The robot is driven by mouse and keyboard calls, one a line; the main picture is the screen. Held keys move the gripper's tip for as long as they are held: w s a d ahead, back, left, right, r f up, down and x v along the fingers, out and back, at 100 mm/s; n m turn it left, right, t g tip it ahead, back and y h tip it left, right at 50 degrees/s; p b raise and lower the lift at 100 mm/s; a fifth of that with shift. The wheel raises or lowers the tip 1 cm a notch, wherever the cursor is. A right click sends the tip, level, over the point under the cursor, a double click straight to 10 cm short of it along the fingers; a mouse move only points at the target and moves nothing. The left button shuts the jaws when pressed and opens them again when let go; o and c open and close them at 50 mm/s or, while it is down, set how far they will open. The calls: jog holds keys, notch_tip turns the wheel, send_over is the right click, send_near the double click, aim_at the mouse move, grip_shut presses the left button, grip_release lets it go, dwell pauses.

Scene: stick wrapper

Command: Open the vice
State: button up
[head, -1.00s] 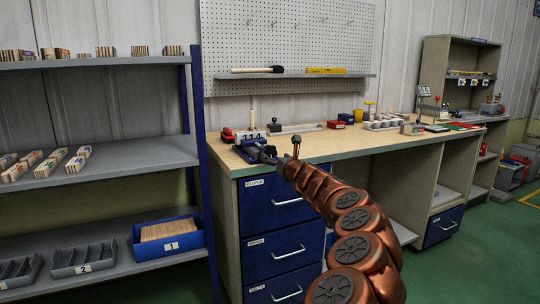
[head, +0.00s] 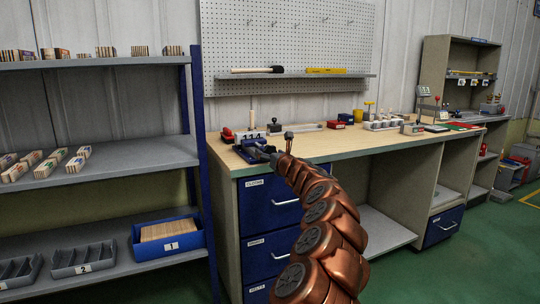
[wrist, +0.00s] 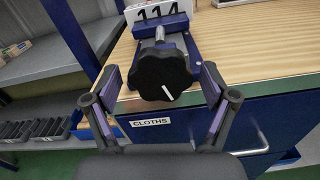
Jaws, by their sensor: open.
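The blue vice (wrist: 161,22) is mounted at the front edge of the wooden workbench (wrist: 240,45). It also shows in the head view (head: 255,148), small and partly hidden by my arm. Its black lobed knob (wrist: 163,75) with a white mark faces the wrist camera, on a metal screw. My gripper (wrist: 160,88) is open, with one finger on each side of the knob. A gap shows between the knob and each fingertip. A plate reading 114 (wrist: 158,10) stands behind the vice. How far the jaws are apart is not clear.
A drawer labelled CLOTHS (wrist: 190,125) lies below the knob. A grey shelf rack (head: 100,165) stands to the left. Small tools and a red box (head: 335,124) lie further back on the bench. The bench top right of the vice is largely clear.

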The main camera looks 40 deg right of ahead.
jog(key=shift+c, duration=0.4)
jog(key=c, duration=1.1)
